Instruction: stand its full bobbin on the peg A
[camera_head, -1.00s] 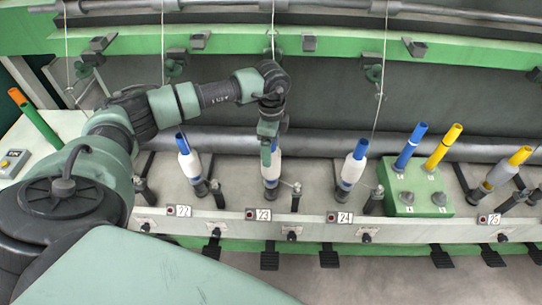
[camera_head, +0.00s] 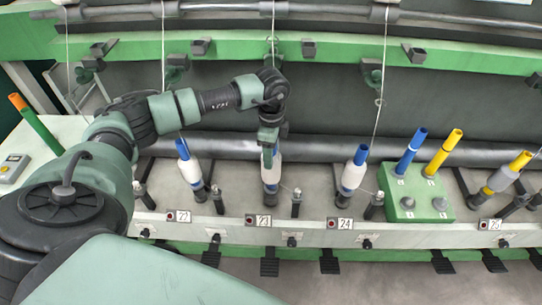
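My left gripper (camera_head: 269,150) points down at the top of the white-wound bobbin (camera_head: 271,175) on spindle 23. Its fingers overlap the bobbin's upper end, and I cannot tell whether they are closed on it. The bobbin stands upright on its spindle. To the right, a green block (camera_head: 388,209) carries a blue tube (camera_head: 411,151) and a yellow tube (camera_head: 443,152) at the back. The labels on the block are too small to read. My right gripper is out of view.
White bobbins with blue tops stand at spindles 22 (camera_head: 189,168) and 24 (camera_head: 353,172). A grey bobbin with a yellow top (camera_head: 500,180) leans at the right. Threads hang from above. A green-and-orange rod (camera_head: 36,124) and a button box (camera_head: 12,167) are at the left.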

